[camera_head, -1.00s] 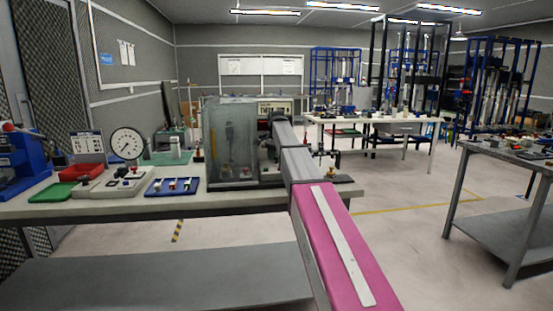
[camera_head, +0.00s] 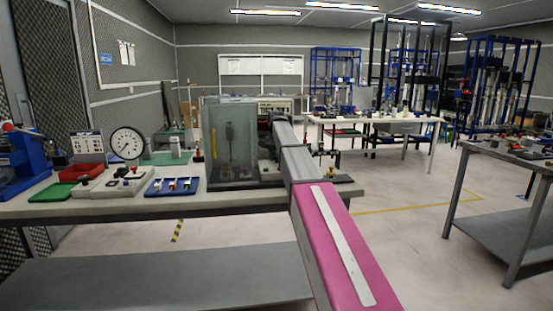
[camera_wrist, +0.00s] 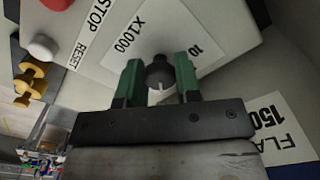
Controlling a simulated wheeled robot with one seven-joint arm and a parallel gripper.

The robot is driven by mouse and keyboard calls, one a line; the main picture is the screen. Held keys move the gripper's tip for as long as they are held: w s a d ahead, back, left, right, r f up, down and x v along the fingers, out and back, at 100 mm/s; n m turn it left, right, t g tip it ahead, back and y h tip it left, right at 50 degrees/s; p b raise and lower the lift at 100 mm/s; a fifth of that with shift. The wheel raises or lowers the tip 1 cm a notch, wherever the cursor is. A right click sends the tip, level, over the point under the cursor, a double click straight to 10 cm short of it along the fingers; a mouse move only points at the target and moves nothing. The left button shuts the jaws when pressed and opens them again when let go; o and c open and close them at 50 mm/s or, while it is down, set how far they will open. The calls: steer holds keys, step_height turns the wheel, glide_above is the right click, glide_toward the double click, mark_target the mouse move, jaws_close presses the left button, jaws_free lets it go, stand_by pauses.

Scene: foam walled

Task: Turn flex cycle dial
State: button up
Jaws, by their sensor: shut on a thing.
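The flex cycle dial (camera_wrist: 159,74) is a small dark round knob with a pale pointer line, on a light grey panel (camera_wrist: 110,60) in the wrist view. Labels reading "X1000" and "10" are beside it. My gripper (camera_wrist: 160,80) has green fingers, one on each side of the knob, shut on it. In the head view the machine (camera_head: 232,145) with a clear-walled chamber stands on the bench. My arm covers its right part, and the dial and gripper are hidden there.
A red button (camera_wrist: 57,4), a white button (camera_wrist: 44,46) marked "RESET" and a yellow part (camera_wrist: 30,82) are left of the dial. On the bench, a blue tray (camera_head: 152,192), a round gauge (camera_head: 127,143) and a green tray (camera_head: 52,191) stand left of the machine.

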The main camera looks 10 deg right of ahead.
steer(key=n, duration=0.4)
steer(key=shift+n, duration=0.4)
steer(key=n, duration=1)
steer(key=shift+n, duration=2.7)
steer(key=o, duration=0.9)
steer(key=shift+o, duration=0.2)
step_height(320, 180, up, 11)
